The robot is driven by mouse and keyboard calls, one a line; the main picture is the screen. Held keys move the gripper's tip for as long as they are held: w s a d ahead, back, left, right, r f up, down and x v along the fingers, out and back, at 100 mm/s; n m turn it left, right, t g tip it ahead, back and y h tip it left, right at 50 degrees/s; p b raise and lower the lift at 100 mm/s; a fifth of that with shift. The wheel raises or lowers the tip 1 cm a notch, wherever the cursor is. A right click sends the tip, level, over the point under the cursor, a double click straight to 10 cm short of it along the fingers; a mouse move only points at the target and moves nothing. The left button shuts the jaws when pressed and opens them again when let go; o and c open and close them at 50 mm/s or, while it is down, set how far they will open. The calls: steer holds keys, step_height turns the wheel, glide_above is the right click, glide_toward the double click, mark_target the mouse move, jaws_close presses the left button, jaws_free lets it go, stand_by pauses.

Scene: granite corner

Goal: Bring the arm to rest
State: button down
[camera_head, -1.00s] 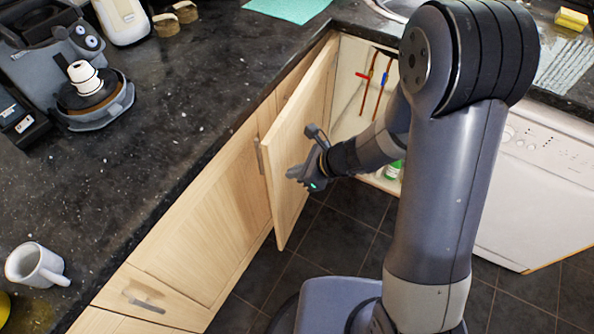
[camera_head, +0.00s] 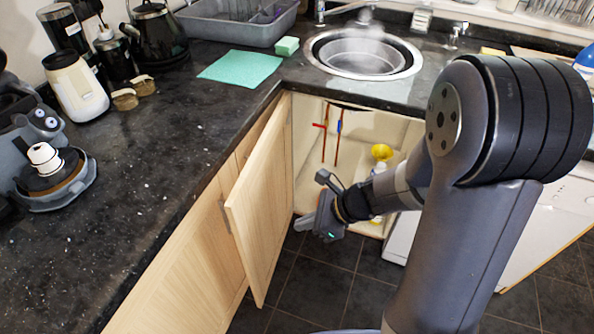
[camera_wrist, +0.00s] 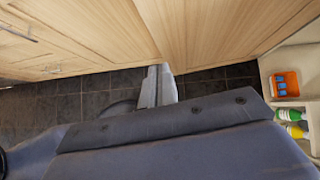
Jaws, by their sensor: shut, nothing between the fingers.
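My arm reaches from the right of the head view toward the open cabinet under the corner counter. My gripper (camera_head: 304,224) is shut and empty, just right of the open wooden cabinet door (camera_head: 262,200) in the picture. Whether it touches the door cannot be told from the head view. In the wrist view, the shut fingers (camera_wrist: 158,84) point toward the lower edge of the wooden door (camera_wrist: 215,30), above the dark floor.
The open cabinet holds a yellow-topped bottle (camera_head: 381,153); the wrist view shows an orange box (camera_wrist: 286,84) and bottles. The granite counter (camera_head: 150,160) and steaming sink (camera_head: 362,55) lie behind. A white dishwasher (camera_head: 545,235) stands right. Dark floor tiles (camera_head: 305,285) are free.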

steer(key=w+a+r+b+x, duration=0.1)
steer(key=b+x, duration=0.1)
steer(key=x, duration=1)
steer(key=shift+a+r, duration=0.2)
steer(key=shift+a, duration=0.1)
steer(key=shift+a, duration=0.1)
